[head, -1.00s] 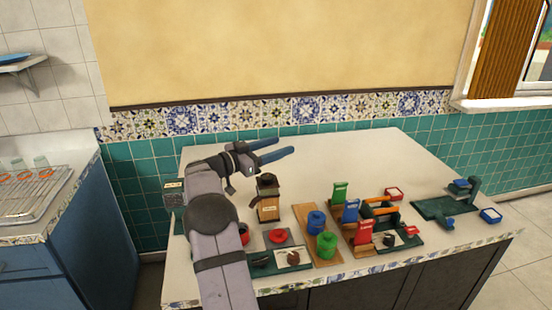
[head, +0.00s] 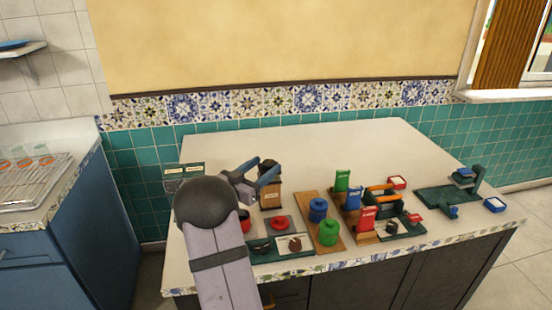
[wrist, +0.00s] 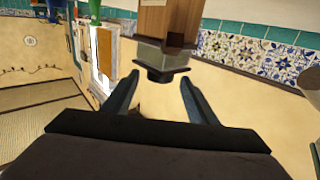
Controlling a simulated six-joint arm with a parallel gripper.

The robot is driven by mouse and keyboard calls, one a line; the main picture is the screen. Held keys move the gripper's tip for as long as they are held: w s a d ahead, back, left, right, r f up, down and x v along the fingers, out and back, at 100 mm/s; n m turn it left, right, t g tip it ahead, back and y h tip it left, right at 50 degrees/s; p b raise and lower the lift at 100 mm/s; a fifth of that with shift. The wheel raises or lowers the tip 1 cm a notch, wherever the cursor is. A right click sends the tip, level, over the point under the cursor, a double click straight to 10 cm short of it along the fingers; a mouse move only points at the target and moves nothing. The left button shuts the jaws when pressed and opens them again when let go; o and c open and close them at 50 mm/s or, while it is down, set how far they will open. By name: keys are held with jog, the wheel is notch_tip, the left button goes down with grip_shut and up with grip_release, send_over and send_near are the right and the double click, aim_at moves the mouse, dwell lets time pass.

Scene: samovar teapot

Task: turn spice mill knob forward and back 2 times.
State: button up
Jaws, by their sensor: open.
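The spice mill (head: 271,196) is a brown wooden box with a dark top, standing on the table left of the wooden board with spools. In the wrist view its wooden body (wrist: 166,22) appears upside down, with a grey collar and a dark, flat knob (wrist: 162,73) on its end. My gripper (head: 261,171) is open, with blue fingers close to the mill's top. In the wrist view the knob sits between the two spread fingers (wrist: 161,90), near their tips, with visible gaps on both sides. My arm hides part of the table's left side.
Right of the mill, a wooden board holds blue (head: 318,210) and green spools (head: 328,233). In front is a panel with a red knob (head: 279,224). Coloured packets (head: 354,198) and a dark green stand (head: 448,200) are farther right. The table's back (head: 330,145) is clear.

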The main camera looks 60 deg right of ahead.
jog(key=shift+s+d+p, duration=0.1)
jog(key=shift+d+p, duration=0.5)
jog(key=shift+d, duration=2.95)
jog(key=shift+c, duration=0.7)
jog(key=c, duration=0.9)
